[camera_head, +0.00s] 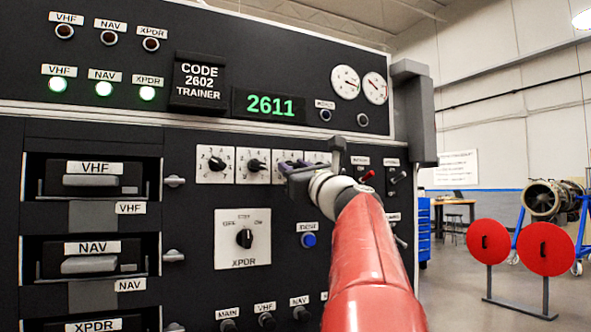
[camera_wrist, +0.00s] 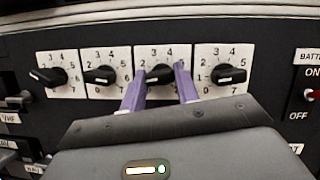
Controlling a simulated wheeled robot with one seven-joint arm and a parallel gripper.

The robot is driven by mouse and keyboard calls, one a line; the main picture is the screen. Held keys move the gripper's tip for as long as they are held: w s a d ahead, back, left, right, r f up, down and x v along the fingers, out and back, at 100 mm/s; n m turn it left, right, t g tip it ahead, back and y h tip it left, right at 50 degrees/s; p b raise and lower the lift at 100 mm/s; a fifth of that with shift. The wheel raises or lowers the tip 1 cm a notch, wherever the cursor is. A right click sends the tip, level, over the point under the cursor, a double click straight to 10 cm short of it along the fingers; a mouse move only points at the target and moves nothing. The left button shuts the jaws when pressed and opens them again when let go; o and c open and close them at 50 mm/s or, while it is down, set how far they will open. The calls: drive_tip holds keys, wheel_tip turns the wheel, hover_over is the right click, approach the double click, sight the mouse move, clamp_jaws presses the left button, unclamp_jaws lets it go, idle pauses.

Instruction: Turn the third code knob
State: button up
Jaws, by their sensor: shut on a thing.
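The third code knob (camera_wrist: 158,76) is a black pointer knob on a white numbered plate. In the wrist view it sits between the two purple fingers of my gripper (camera_wrist: 161,69), which are closed on it. Its pointer leans toward the lower left, near the low numbers. The green display (camera_head: 270,105) reads 2611. The placard (camera_head: 201,82) reads CODE 2602 TRAINER.
The first knob (camera_wrist: 50,76), second knob (camera_wrist: 101,75) and fourth knob (camera_wrist: 230,75) flank it closely. A red-tipped switch (camera_wrist: 312,95) is at right. Green lamps glow at upper left.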

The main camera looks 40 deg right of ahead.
drive_tip(key=n+y, duration=0.1)
drive_tip(key=n, duration=0.1)
drive_tip(key=n+y, duration=0.1)
drive_tip(key=n, duration=0.2)
drive_tip(key=shift+y, duration=0.4)
drive_tip(key=shift+d+r+n+g+y+p, duration=0.1)
drive_tip(key=shift+n+g+y+p, duration=0.35)
drive_tip(key=shift+n, duration=0.95)
drive_tip(key=shift+n+g+y+p, duration=0.25)
drive_tip(key=shift+n+y, duration=0.4)
drive_tip(key=shift+n, duration=0.75)
drive_tip(key=o, duration=1)
drive_tip(key=shift+b+v, duration=0.9)
drive_tip(key=shift+v, duration=3.1)
